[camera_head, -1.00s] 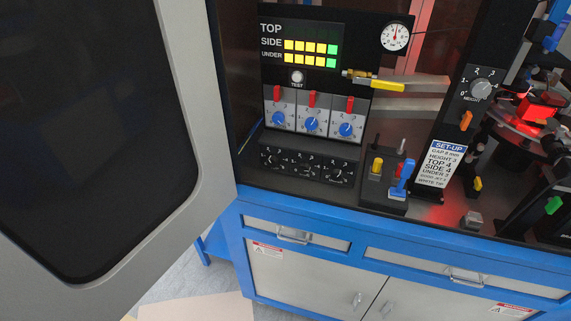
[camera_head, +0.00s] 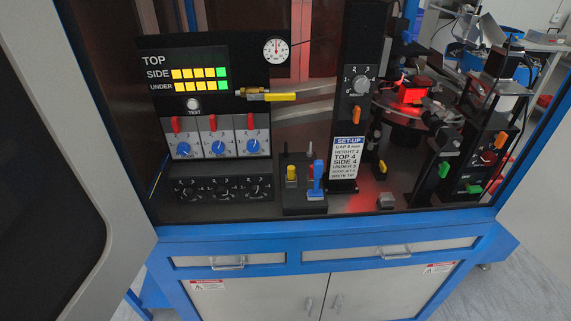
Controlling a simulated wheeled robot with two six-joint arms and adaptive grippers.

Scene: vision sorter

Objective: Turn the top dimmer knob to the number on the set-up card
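A row of three blue knobs sits under red levers at the left: left (camera_head: 182,150), middle (camera_head: 217,147) and right (camera_head: 252,147). Below them is a row of three black dials: left (camera_head: 186,188), middle (camera_head: 220,188) and right (camera_head: 254,188). Their labels are too small to read, so I cannot tell which is the top dimmer. On the display (camera_head: 188,74), the TOP row is dark; SIDE and UNDER are lit. Neither gripper shows.
The open grey door (camera_head: 125,200) fills the left side. A yellow-handled valve (camera_head: 280,96) sticks out right of the display. A block with yellow and blue levers (camera_head: 304,200) stands right of the dials. A HEIGHT dial (camera_head: 361,86) is on the post.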

